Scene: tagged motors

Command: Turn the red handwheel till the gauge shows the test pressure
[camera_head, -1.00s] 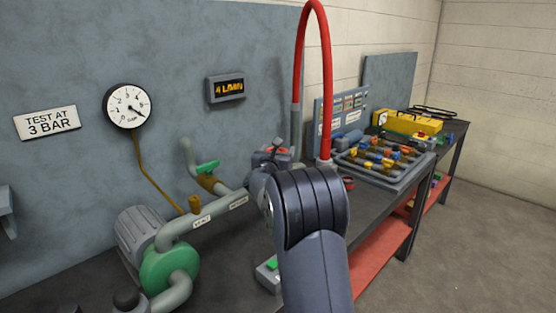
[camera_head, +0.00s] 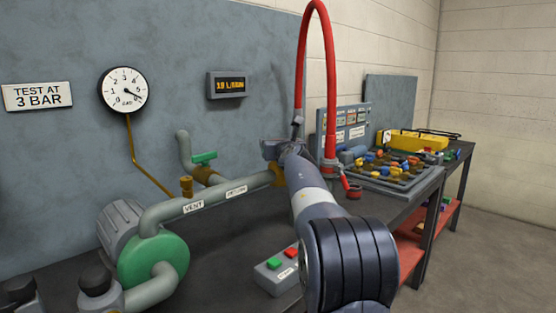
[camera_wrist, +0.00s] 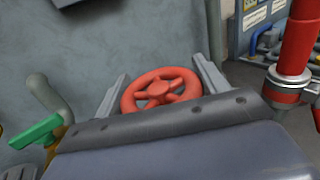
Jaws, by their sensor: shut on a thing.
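The red handwheel (camera_wrist: 160,88) shows in the wrist view, with one finger of my gripper (camera_wrist: 160,69) on either side of its rim. My gripper is shut on it. In the head view my gripper (camera_head: 283,150) is at the right end of the grey pipe, and my wrist hides the wheel. The round white gauge (camera_head: 122,90) hangs on the wall. Its needle points to the lower right, around or past the 5. The sign (camera_head: 37,96) left of it reads TEST AT 3 BAR.
A wall display (camera_head: 226,85) seems to read 10 L/MIN. A red hose (camera_head: 329,80) arches right of my gripper. A green-lever valve (camera_head: 204,158), a green pump (camera_head: 153,261) and a red-and-green button box (camera_head: 277,270) stand nearby. A parts tray (camera_head: 382,171) lies at right.

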